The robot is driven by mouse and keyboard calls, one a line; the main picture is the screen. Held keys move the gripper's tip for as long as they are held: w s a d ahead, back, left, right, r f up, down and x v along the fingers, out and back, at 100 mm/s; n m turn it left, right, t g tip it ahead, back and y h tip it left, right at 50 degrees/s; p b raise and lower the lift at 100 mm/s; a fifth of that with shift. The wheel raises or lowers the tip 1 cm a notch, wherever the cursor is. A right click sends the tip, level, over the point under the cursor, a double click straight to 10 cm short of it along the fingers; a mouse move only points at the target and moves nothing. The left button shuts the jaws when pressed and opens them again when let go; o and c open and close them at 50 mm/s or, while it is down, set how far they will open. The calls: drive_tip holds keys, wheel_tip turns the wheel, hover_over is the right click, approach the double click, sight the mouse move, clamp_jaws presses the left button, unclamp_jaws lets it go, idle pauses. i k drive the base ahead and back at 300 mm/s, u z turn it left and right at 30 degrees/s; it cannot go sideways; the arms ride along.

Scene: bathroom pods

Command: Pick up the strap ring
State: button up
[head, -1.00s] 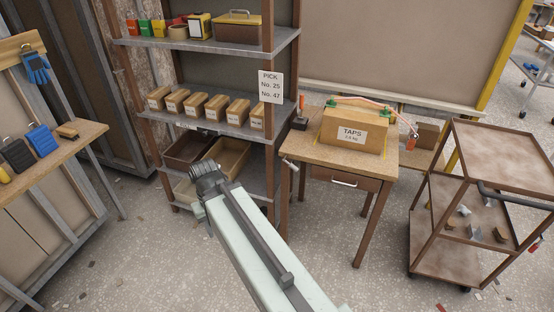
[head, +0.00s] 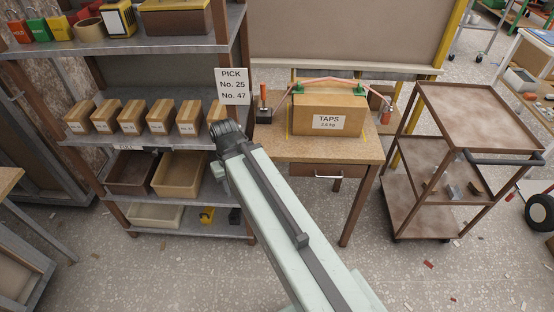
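A pink strap (head: 322,81) with green end pieces arches over the top of a cardboard box labelled TAPS (head: 345,121). The box stands on a wooden table (head: 270,143). I cannot tell for certain which thing is the strap ring; the pink strap on the box looks most likely. My arm reaches up from the bottom of the head view. Its dark ribbed end (head: 228,136) appears in front of the shelf, left of the table and apart from the strap. The fingers cannot be made out.
A metal shelf unit (head: 175,47) stands at left with small boxes and open bins. A PICK sign (head: 232,86) hangs at its right side. A brown trolley (head: 468,98) stands right of the table. The speckled floor in front is mostly clear.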

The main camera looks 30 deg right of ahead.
sight(385, 117)
drive_tip(key=u, duration=0.45)
drive_tip(key=i, duration=0.25)
drive_tip(key=z, duration=2.2)
drive_tip(key=k, duration=1.2)
drive_tip(key=u, duration=0.65)
drive_tip(key=i, duration=1)
drive_tip(key=u, duration=0.25)
